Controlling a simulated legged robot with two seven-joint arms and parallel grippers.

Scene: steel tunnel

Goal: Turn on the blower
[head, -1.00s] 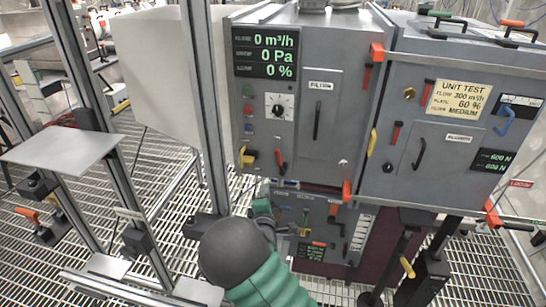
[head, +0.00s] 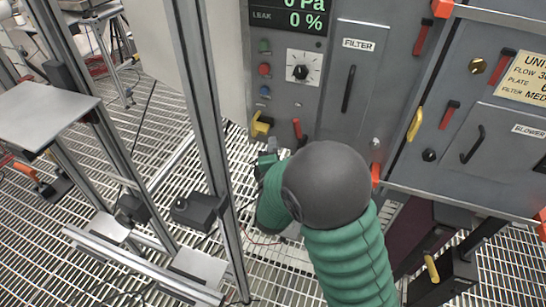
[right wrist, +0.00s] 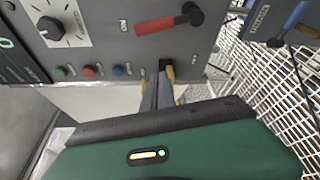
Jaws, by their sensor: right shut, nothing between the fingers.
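The grey control panel (head: 345,105) carries a dial with a black knob (head: 300,72), green (head: 264,46), red (head: 264,70) and blue (head: 264,91) buttons, a yellow switch (head: 260,124) and a red lever (head: 298,130). A door labelled BLOWER (head: 500,150) is on the right unit. My right gripper (head: 267,157) is just below the yellow switch, partly hidden by my arm. In the right wrist view, its shut, empty fingers (right wrist: 162,90) point at the panel's lower edge, with the yellow switch (right wrist: 170,73) showing behind and beside them. Contact cannot be told. My left gripper is out of view.
A steel post (head: 203,130) stands left of the panel, close to my right arm. A small shelf (head: 38,108) and frame bars are at the left. The floor is open metal grating (head: 130,190). The display (head: 290,14) reads 0 Pa and 0 %.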

